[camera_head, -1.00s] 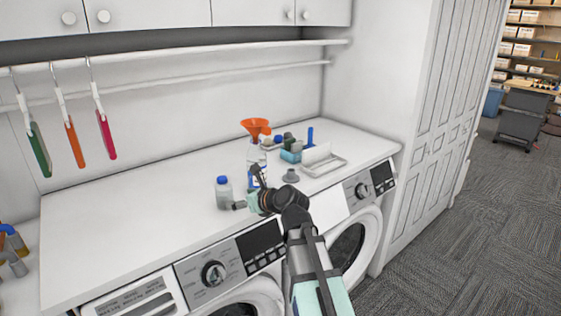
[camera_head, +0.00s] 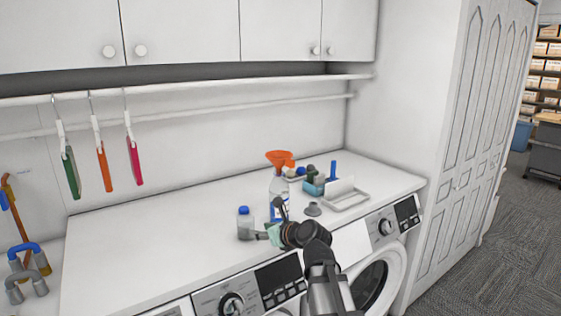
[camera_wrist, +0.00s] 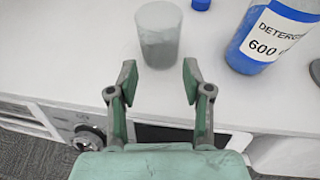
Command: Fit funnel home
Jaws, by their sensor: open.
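An orange funnel (camera_head: 279,157) stands upright, mouth up, over the neck of a clear detergent bottle (camera_head: 279,188) on the white counter. I cannot tell how deep its stem sits. In the wrist view the bottle (camera_wrist: 265,50) shows blue liquid and a label at the upper right; the funnel is out of frame there. My gripper (camera_wrist: 158,78) is open and empty. A frosted grey cup (camera_wrist: 158,38) stands just beyond and between its fingertips, apart from them. In the head view my gripper (camera_head: 264,234) is low, in front of the bottle and just right of the cup (camera_head: 245,228).
A blue cap-like piece (camera_wrist: 201,4) is behind the cup. A small grey cone-shaped piece (camera_head: 312,208) stands right of the bottle. The counter's left part (camera_head: 150,240) is clear.

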